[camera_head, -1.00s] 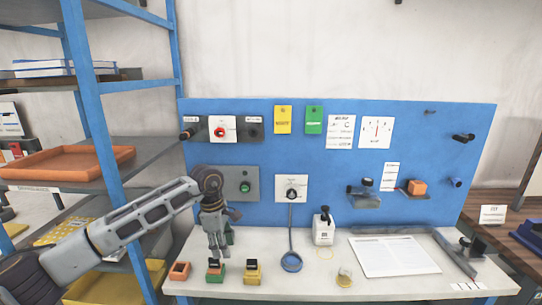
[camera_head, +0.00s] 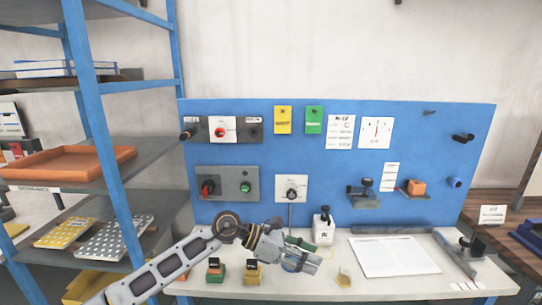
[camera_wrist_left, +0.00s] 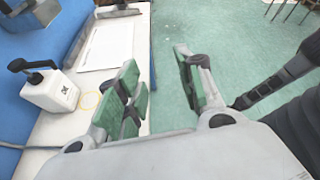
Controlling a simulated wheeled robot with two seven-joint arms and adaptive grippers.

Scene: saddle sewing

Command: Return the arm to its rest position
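My left arm reaches in from the lower left in the head view. My left gripper (camera_head: 312,257) points right, low over the front of the white bench (camera_head: 405,288). In the left wrist view the gripper (camera_wrist_left: 160,88) has its two green-padded fingers well apart, with nothing between them. The bench edge and green floor show beyond them. My right gripper is not in view.
A white bottle (camera_head: 323,228) stands behind the gripper, and a white sheet (camera_head: 394,256) lies to the right. The blue shelf rack (camera_head: 107,150) stands left of my arm.

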